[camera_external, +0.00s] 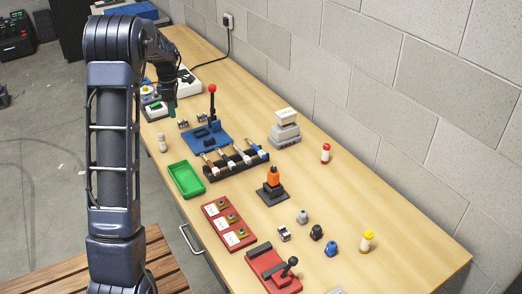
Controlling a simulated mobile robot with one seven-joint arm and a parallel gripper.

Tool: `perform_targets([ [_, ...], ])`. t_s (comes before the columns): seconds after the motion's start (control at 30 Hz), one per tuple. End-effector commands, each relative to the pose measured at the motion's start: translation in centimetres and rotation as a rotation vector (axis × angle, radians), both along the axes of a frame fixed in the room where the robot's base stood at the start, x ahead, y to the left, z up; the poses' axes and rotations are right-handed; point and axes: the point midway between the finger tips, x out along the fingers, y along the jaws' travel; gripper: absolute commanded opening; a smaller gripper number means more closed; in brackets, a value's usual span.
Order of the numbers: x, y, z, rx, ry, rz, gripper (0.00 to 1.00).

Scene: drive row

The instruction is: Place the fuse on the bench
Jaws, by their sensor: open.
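The bench (405,215) has a light wood top and runs from the far left to the near right. I cannot tell for sure which item is the fuse. Small white cylinders stand upright on the bench: one with a red cap (325,154), one with a yellow cap (367,241) and a plain pale one (162,142) near the left edge. My gripper (171,108) points down over the far left part of the bench, beside a small device (154,109). It is open, but its fingertips are small and I cannot make out anything between them.
A green tray (186,180), a blue base with a red-topped lever (208,135), a dark rack (236,163), an orange-topped stand (273,185), a red panel (229,225) and a red lever block (273,268) crowd the middle and front. The bench's right side is mostly clear.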

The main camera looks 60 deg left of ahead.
Motion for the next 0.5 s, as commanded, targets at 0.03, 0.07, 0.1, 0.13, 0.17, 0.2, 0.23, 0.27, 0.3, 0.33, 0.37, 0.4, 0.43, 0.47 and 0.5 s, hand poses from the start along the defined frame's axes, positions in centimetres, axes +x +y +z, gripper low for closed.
perform_targets([
  [0.03,1.4,-2.4,1.7,0.011,-0.01,-0.075,0.48],
  [0.07,2.1,-3.7,2.5,0.016,-0.015,-0.121,0.48],
  [0.1,2.9,-5.5,3.5,0.023,-0.019,-0.182,0.48],
  [0.13,3.4,-6.8,4.3,0.029,-0.024,-0.227,0.48],
  [0.17,3.9,-8.2,4.9,0.034,-0.027,-0.273,0.48],
  [0.2,4.5,-10.0,5.9,0.042,-0.031,-0.333,0.48],
  [0.23,5.0,-11.4,6.6,0.048,-0.035,-0.379,0.48],
  [0.27,5.3,-12.7,7.2,0.055,-0.039,-0.424,0.48],
  [0.3,5.8,-14.6,8.1,0.062,-0.043,-0.484,0.48],
  [0.33,6.1,-15.9,8.7,0.069,-0.047,-0.53,0.48],
  [0.37,6.3,-17.3,9.3,0.075,-0.051,-0.576,0.48],
  [0.4,6.6,-19.2,10.1,0.084,-0.055,-0.637,0.48],
  [0.43,6.7,-20.5,10.6,0.09,-0.059,-0.682,0.48],
  [0.47,6.9,-22.0,11.1,0.097,-0.061,-0.729,0.48],
  [0.5,7.0,-23.8,11.8,0.106,-0.066,-0.789,0.48],
])
